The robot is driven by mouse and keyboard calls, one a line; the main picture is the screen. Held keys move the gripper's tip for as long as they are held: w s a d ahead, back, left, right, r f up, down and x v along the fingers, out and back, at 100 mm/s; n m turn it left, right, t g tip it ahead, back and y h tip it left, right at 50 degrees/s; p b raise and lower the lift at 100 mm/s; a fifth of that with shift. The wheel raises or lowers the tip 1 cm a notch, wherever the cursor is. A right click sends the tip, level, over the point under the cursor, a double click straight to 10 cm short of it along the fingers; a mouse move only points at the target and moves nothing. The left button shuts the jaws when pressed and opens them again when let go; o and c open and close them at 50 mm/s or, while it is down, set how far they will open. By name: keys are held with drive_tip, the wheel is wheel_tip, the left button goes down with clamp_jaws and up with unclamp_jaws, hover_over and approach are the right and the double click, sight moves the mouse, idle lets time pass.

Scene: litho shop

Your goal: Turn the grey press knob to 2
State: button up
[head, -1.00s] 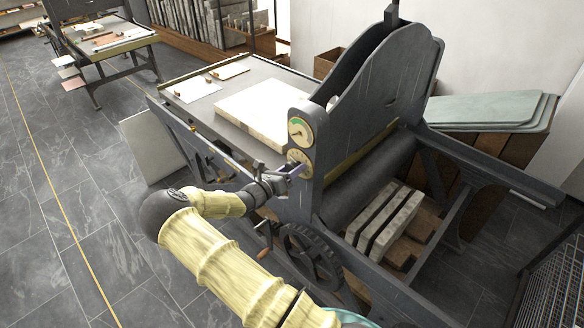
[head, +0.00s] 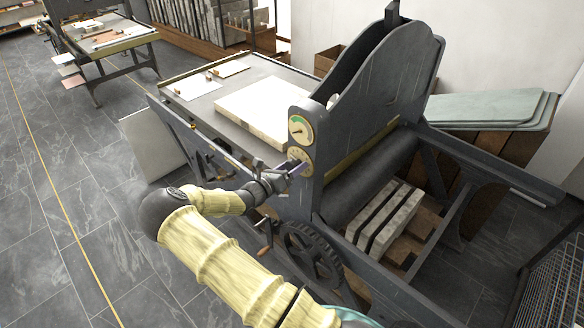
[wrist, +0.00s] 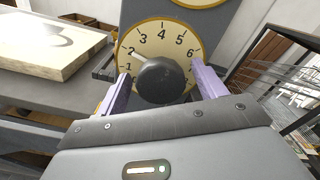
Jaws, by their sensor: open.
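The grey press knob (wrist: 160,80) is round and dark, in front of a cream dial (wrist: 162,36) with a yellow rim and black numbers. Its pale pointer reaches up and left, with its tip at the 2. In the wrist view my gripper (wrist: 163,79) is open, with one purple finger on each side of the knob. I cannot tell whether either finger touches it. In the head view my gripper (head: 294,169) is at the lower dial (head: 300,158) on the press's side post; the knob is hidden there.
A round gauge (head: 301,129) sits just above the dial. A pale stone slab (head: 255,108) lies on the press bed behind. A spoked handwheel (head: 312,252) is below my gripper. Open tiled floor (head: 80,220) lies to the left.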

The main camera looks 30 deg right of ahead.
drive_tip(key=b+v, duration=0.4)
drive_tip(key=v, duration=1.3)
drive_tip(key=shift+s, duration=0.1)
drive_tip(key=s+d+f+m+g+y, duration=0.1)
drive_tip(key=s+d+m+g+y, duration=0.1)
drive_tip(key=s+m+g+y, duration=0.3)
drive_tip(key=s+d+f+m+g+y, duration=0.2)
drive_tip(key=s+m+g+y, duration=0.1)
drive_tip(key=s+m, duration=0.4)
drive_tip(key=s+a+r+m+t+y, duration=0.4)
drive_tip(key=s+r+m+y, duration=0.5)
drive_tip(key=m, duration=0.7)
drive_tip(key=shift+a+r, duration=0.2)
drive_tip(key=shift+a, duration=0.65)
drive_tip(key=shift+s, duration=0.1)
